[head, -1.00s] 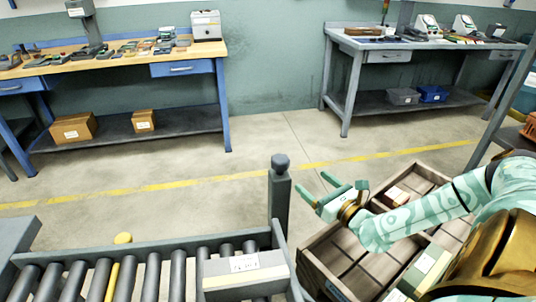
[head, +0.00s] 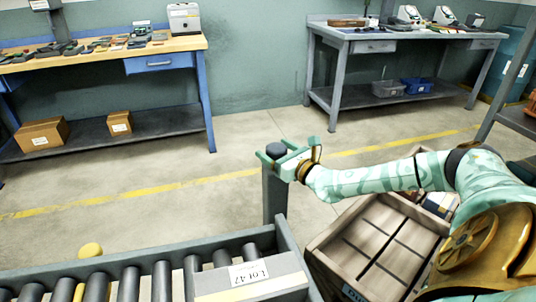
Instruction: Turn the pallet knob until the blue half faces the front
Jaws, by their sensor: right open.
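A dark round knob (head: 275,149) sits on top of a grey post (head: 273,200) at the end of the roller conveyor. My right gripper (head: 277,153) is open at the knob, with its mint-green fingers around or just beside it. I cannot tell whether the fingers touch the knob. The fingers partly cover it, and no blue half can be made out. My left gripper is not in view.
The roller conveyor (head: 162,280) carries a grey box labelled LOT-47 (head: 250,274), with a yellow button (head: 90,250) behind it. A wooden crate (head: 375,246) stands under my right arm. Workbenches (head: 165,48) line the back wall; the floor between is clear.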

